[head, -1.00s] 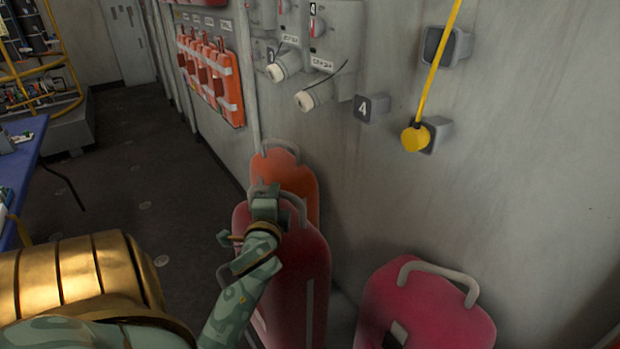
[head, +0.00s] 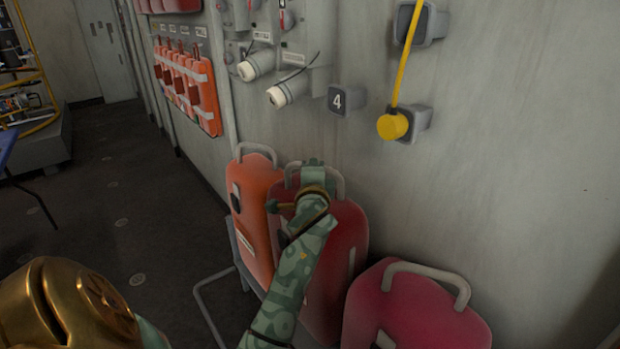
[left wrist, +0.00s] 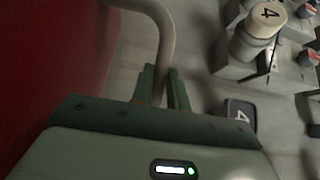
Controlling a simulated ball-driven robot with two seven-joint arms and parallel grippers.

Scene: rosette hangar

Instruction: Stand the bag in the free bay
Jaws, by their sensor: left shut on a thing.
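The dark red bag (head: 343,235) hangs or stands upright against the wall side, between an orange bag (head: 256,215) on its left and a crimson bag (head: 415,315) on its right. My left gripper (head: 313,172) is shut on the grey handle at its top. The left wrist view shows the handle (left wrist: 160,35) between the two green fingers (left wrist: 162,85), with the red bag side (left wrist: 50,60) at left. The bag's bottom is hidden by my arm and the frame edge, so I cannot tell whether it rests on the rack. My right gripper is out of view.
A grey tube rack (head: 212,280) shows low beside the orange bag. On the wall above are a number 4 plate (head: 345,100), white-capped valves (head: 290,93), a yellow plug (head: 392,126) and orange packs (head: 190,85).

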